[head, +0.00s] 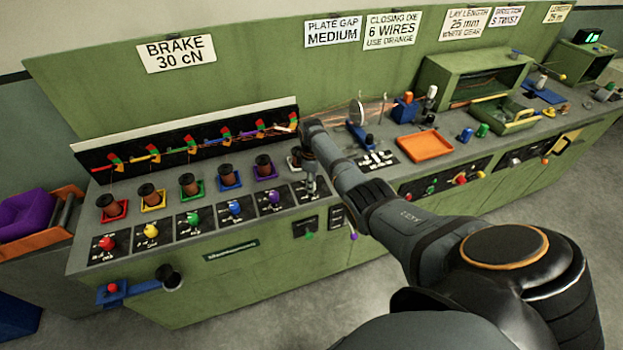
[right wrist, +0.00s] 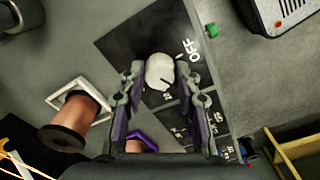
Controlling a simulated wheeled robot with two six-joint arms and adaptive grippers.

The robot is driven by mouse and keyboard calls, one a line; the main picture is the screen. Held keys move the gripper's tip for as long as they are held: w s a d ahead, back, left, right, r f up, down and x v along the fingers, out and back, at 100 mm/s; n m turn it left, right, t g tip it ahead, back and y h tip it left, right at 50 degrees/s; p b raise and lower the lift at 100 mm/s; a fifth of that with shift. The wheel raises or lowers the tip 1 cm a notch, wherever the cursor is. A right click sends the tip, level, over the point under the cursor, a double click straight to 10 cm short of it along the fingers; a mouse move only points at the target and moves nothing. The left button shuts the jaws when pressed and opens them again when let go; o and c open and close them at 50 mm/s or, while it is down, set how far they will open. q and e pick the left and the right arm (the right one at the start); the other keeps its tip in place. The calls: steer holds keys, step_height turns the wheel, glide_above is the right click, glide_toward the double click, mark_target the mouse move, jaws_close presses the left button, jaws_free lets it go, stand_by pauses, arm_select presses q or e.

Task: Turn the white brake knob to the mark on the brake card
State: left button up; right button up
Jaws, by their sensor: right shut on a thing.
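The brake card (head: 175,54) on the green back panel at the left reads "BRAKE 30 cN". The white brake knob (right wrist: 159,72) sits on a black scale plate in the right wrist view, with "OFF" printed beside it. The smaller scale marks are too small to read surely. My right gripper (right wrist: 160,80) has its two fingers on either side of the knob and is shut on it. My left gripper is not in view.
A row of coloured knobs, among them a red knob (head: 107,243) and a purple knob (head: 274,197), runs left of my gripper. Brown spools in coloured trays stand behind them. A spool in a white tray (right wrist: 55,92) is close by. An orange tray (head: 425,146) lies right.

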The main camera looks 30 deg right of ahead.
steer(key=m+p, duration=0.1)
steer(key=m, duration=0.3)
steer(key=shift+m, duration=0.3)
steer(key=m+p, duration=0.1)
steer(key=m, duration=0.4)
steer(key=m+p, duration=0.1)
steer(key=m, duration=0.4)
steer(key=shift+a+m, duration=0.1)
steer(key=shift+m, duration=0.3)
steer(key=m, duration=0.5)
steer(key=shift+p, duration=0.3)
steer(key=shift+m, duration=0.4)
steer(key=o, duration=1.2)
steer(key=shift+c, duration=0.2)
